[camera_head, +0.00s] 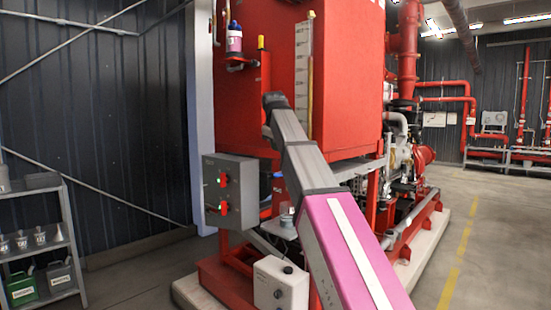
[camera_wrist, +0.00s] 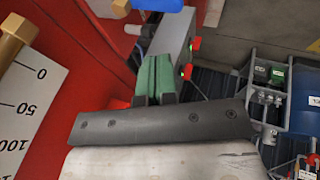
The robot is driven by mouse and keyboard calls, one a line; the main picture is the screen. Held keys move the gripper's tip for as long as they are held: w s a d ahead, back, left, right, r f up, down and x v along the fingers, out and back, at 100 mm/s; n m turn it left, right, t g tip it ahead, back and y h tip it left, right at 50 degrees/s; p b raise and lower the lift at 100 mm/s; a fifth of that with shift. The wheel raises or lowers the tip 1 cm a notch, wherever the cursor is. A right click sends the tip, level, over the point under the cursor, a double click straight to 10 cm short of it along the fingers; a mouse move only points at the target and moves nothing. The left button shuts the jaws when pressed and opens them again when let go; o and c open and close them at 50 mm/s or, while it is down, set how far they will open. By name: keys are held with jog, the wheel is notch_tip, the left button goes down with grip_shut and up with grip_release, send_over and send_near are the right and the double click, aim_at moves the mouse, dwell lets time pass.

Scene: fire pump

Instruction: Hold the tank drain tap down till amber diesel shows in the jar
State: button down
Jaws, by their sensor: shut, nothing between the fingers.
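My gripper (camera_wrist: 156,76) shows in the wrist view with its green-padded fingers together and nothing between them. A blue part (camera_wrist: 158,5) lies beyond the fingertips at the top edge, cut off by the frame; I cannot tell for sure whether it is the tap's handle. The gripper appears apart from it. In the head view my arm reaches up across the red tank (camera_head: 350,60) and hides the gripper. A small jar (camera_head: 287,217) stands beneath the tank beside my arm, partly hidden. No amber colour is visible in it.
A grey control box (camera_head: 230,190) with red switches stands left of my arm, and also shows close behind the fingers (camera_wrist: 178,42). A white box (camera_head: 280,285) sits low in front. A level scale (camera_wrist: 18,105) is close at left. A shelf (camera_head: 45,240) stands far left.

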aim_at(277, 175)
jog(key=shift+v, duration=1.2)
jog(key=shift+w+d+r, duration=0.1)
jog(key=shift+w+d, duration=0.1)
jog(key=w+d+r+g+y, duration=0.2)
jog(key=g+y, duration=0.1)
jog(key=shift+w+d+m, duration=0.2)
jog(key=shift+w+m, duration=0.05)
jog(key=shift+m, duration=0.05)
jog(key=x, duration=0.9)
jog(key=s+x, duration=0.1)
jog(key=x, duration=0.4)
jog(key=shift+d+f, duration=0.1)
jog(key=shift+d, duration=0.2)
jog(key=shift+s+f, duration=0.1)
jog(key=shift+s, duration=0.05)
